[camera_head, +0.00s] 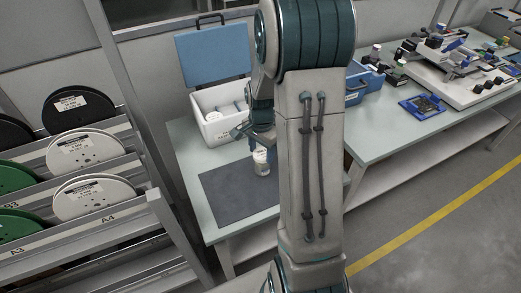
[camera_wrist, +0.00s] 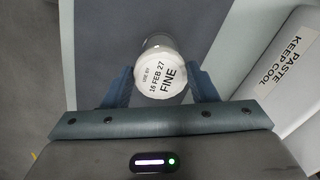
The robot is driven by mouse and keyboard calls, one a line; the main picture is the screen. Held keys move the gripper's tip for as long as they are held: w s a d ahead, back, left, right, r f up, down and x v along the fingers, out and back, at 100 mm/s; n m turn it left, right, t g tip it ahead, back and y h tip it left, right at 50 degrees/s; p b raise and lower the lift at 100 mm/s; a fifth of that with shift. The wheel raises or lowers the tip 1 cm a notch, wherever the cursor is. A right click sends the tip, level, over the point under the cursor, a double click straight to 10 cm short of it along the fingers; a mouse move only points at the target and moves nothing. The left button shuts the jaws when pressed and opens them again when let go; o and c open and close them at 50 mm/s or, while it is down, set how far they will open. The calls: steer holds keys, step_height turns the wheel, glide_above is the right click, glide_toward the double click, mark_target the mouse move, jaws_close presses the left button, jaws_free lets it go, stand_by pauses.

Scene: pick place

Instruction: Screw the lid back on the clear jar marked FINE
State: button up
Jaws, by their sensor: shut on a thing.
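The clear jar (camera_head: 262,168) marked FINE stands upright on the dark mat in the head view. Its round white lid (camera_wrist: 160,74), printed "USE BY 16 FEB 27 FINE", faces my camera in the wrist view. My gripper (camera_wrist: 162,84) has one finger on each side of the lid and is shut on it. In the head view my gripper (camera_head: 258,143) is directly above the jar. The lid hides most of the jar in the wrist view, and I cannot tell whether the lid is fully seated.
The dark mat (camera_head: 225,195) lies on the pale bench (camera_head: 185,140). Behind it stands an open white cool box (camera_head: 207,131) with white tubs inside; its wall reads "PASTE KEEP COOL" in the wrist view (camera_wrist: 300,50). A spool rack (camera_head: 130,170) stands at left. The mat's left part is clear.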

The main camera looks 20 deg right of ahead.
steer(key=shift+f, duration=0.25)
stand_by(0.5)
steer(key=m, duration=0.4)
steer(key=shift+w, duration=0.1)
steer(key=shift+r+m, duration=0.1)
steer(key=shift+m, duration=0.6)
steer(key=shift+w+m+p, duration=0.1)
steer(key=shift+m+p, duration=0.5)
steer(key=shift+m, duration=0.7)
